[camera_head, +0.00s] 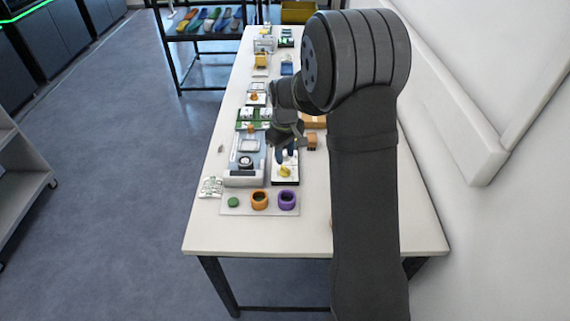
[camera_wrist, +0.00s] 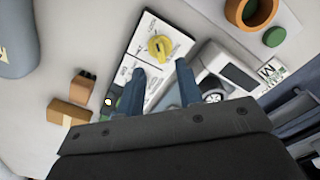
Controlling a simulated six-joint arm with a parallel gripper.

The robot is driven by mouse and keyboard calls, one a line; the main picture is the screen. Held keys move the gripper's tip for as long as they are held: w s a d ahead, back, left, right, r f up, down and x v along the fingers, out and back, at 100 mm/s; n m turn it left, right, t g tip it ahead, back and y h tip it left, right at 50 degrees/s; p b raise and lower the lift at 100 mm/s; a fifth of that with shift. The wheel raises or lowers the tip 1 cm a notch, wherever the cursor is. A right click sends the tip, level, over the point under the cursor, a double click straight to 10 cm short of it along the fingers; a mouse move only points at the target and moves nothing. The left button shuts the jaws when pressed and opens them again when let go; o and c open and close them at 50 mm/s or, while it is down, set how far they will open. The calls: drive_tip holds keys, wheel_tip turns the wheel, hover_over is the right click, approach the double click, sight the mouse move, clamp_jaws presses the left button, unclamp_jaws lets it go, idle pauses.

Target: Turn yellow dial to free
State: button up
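The yellow dial (camera_wrist: 159,46) sits on a white panel with a black border (camera_wrist: 171,24) in the wrist view. In the head view the dial (camera_head: 285,171) is near the front of the long table. My gripper (camera_wrist: 160,75) has its two blue fingers apart, with the panel seen between them and nothing held. The fingertips are just short of the dial in the wrist picture and do not appear to touch it. In the head view my gripper (camera_head: 286,155) is just behind the dial. The panel's printed labels are too small to read.
A grey-white machine with a screen (camera_head: 248,144) stands left of the panel. In front is a plate with orange (camera_head: 260,200) and purple (camera_head: 287,200) rings and a green disc (camera_head: 233,202). Orange-brown blocks (camera_wrist: 69,112) lie beside the panel. The table's front is clear.

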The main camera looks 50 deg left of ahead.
sight(285, 167)
wheel_tip(285, 167, down, 5)
drive_tip(key=shift+f, duration=0.1)
idle(0.3)
clamp_jaws()
